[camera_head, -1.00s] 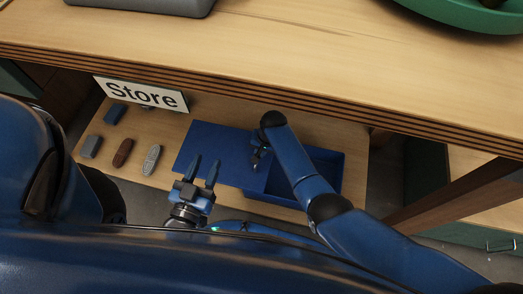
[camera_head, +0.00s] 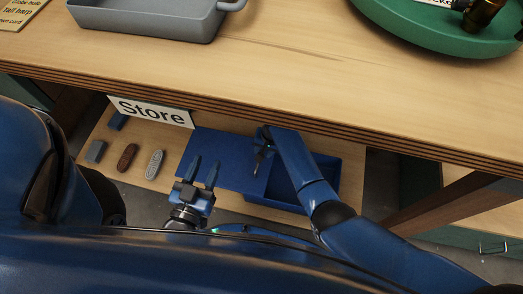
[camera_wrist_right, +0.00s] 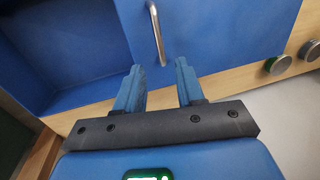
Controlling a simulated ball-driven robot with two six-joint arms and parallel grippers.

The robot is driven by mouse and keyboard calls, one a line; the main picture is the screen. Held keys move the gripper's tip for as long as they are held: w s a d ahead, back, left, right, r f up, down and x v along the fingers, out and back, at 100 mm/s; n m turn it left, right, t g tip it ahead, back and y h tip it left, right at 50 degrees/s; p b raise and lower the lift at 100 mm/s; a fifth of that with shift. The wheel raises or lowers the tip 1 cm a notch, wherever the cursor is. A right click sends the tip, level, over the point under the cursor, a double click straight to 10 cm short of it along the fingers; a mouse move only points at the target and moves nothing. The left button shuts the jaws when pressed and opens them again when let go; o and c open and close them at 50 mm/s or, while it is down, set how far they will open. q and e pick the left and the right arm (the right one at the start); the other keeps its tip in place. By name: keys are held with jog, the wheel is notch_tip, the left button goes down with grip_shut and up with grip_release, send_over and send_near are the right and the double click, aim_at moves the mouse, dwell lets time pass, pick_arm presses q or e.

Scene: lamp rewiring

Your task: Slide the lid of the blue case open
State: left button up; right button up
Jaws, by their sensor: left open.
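The blue case (camera_head: 333,180) sits on the lower shelf, with its right part open and its inside showing. Its flat blue lid (camera_head: 225,150) covers the left part. In the right wrist view the lid (camera_wrist_right: 215,35) carries a metal bar handle (camera_wrist_right: 156,32). My right gripper (camera_wrist_right: 158,68) is open, its fingers just short of the handle in that picture, with nothing between them. In the head view my right gripper (camera_head: 261,158) is small, near the lid's inner edge. My left gripper (camera_head: 205,161) is open and empty, in front of the lid.
The upper tabletop (camera_head: 290,65) overhangs behind, with a grey tray (camera_head: 145,22) and a green tray (camera_head: 430,28).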

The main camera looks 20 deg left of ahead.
jog(key=shift+d+r+p, duration=0.25)
jog(key=shift+r+p, duration=0.15)
jog(key=shift+r, duration=0.65)
jog(key=shift+d+r+p, duration=0.2)
jog(key=shift+r+p, duration=0.2)
jog(key=shift+r, duration=0.65)
